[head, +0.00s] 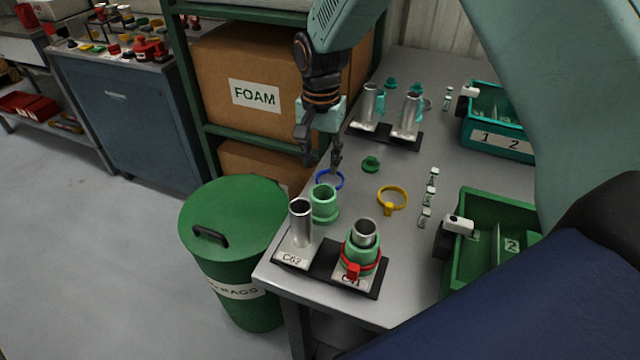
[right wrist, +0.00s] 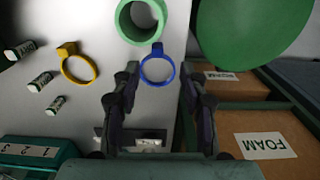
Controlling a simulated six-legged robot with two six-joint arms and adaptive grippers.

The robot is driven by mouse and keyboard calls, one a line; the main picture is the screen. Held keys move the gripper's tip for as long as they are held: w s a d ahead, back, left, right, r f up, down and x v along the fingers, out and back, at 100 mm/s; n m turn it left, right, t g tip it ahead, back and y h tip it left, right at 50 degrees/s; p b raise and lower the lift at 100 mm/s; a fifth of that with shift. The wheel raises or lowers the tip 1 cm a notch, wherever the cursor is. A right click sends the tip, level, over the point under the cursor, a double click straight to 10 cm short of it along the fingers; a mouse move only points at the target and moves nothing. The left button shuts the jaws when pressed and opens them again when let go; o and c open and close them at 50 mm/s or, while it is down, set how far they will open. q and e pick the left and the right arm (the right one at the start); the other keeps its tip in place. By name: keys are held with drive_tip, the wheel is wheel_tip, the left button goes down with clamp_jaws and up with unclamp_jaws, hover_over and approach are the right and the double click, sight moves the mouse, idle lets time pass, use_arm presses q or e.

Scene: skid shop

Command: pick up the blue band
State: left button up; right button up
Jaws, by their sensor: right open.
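The blue band (head: 318,179) is a thin ring lying flat on the grey workbench, near its left edge and just behind a pale green collar (head: 324,203). In the right wrist view the band (right wrist: 143,76) shows whole, with its small tab towards the green collar (right wrist: 124,20). My right gripper (head: 321,162) is open and empty, pointing down above the band. In the right wrist view its two fingertips (right wrist: 158,78) stand apart, one on each side of the band. My left gripper is not in view.
A yellow band (head: 392,198) and a dark green part (head: 370,164) lie to the right. In front, a black base carries metal posts, one (head: 300,222) bare, one with a collar and red band (head: 361,262). A green bin (head: 235,205) and FOAM box (head: 225,60) stand left.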

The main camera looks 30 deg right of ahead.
drive_tip(key=shift+s+d+f, duration=0.1)
drive_tip(key=shift+d+f, duration=0.15)
drive_tip(key=shift+f, duration=0.8)
drive_tip(key=shift+a+f+b, duration=0.1)
drive_tip(key=shift+f+b, duration=0.3)
drive_tip(key=shift+f, duration=0.2)
drive_tip(key=f, duration=0.1)
drive_tip(key=f+b, duration=0.1)
drive_tip(key=f, duration=0.2)
drive_tip(key=shift+d+f+b, duration=0.3)
drive_tip(key=shift+f, duration=0.05)
drive_tip(key=shift+r, duration=0.1)
